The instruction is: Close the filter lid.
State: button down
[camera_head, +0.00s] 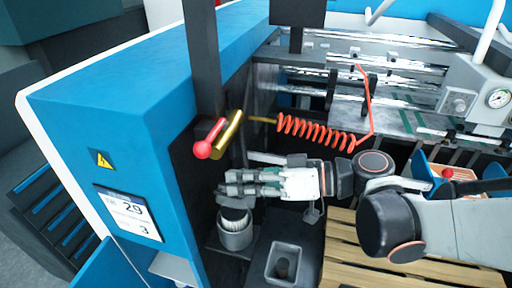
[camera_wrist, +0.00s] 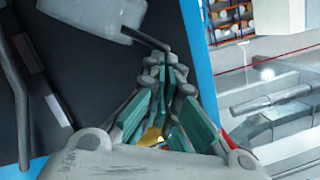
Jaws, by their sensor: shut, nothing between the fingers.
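The grey round filter housing (camera_head: 236,240) stands at the foot of the blue machine in the head view, with a pale pleated filter (camera_head: 235,220) showing in its top. My gripper (camera_head: 226,190) is just above it, fingers pointing left, and hides part of its upper side. In the wrist view my gripper (camera_wrist: 168,72) is shut with its fingertips together and empty. A light grey round body (camera_wrist: 95,14) with a thin dark bar lies beyond the tips; the bar's end reaches close to them. I cannot tell whether they touch, or clearly make out the lid.
A coiled red hose (camera_head: 315,131) hangs to the right. A grey square container (camera_head: 285,262) stands right of the housing, beside a wooden pallet (camera_head: 350,260).

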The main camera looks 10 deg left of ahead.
jog(key=s+f+n+t+b, duration=0.2)
jog(key=s+f+n+b, duration=0.2)
jog(key=s+f, duration=0.3)
jog(key=shift+s+a+f+n+b, duration=0.15)
jog(key=shift+a+f+n+b, duration=0.2)
jog(key=shift+n, duration=0.25)
jog(key=shift+f, duration=0.1)
